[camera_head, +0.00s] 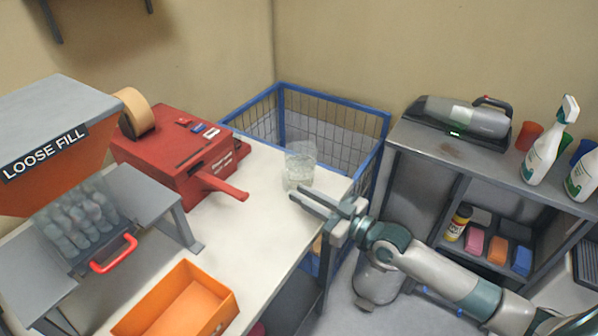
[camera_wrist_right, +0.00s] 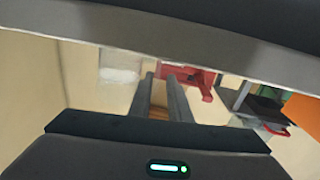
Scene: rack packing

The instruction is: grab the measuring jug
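The measuring jug (camera_head: 299,168) is a clear, see-through vessel standing upright on the white table, near its back right corner. In the right wrist view it is the pale, glassy shape (camera_wrist_right: 120,66) left of the fingertips. My right gripper (camera_head: 301,192) reaches in from the right, just in front of the jug. Its two grey fingers are parallel with a narrow gap and nothing held between them. They also show in the wrist view (camera_wrist_right: 161,78). I cannot tell whether a finger touches the jug. My left gripper is out of view.
A blue wire basket (camera_head: 337,108) is behind the table. An orange bin (camera_head: 188,306) sits at the front. A grey shelf unit (camera_head: 432,150) with bottles stands right.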

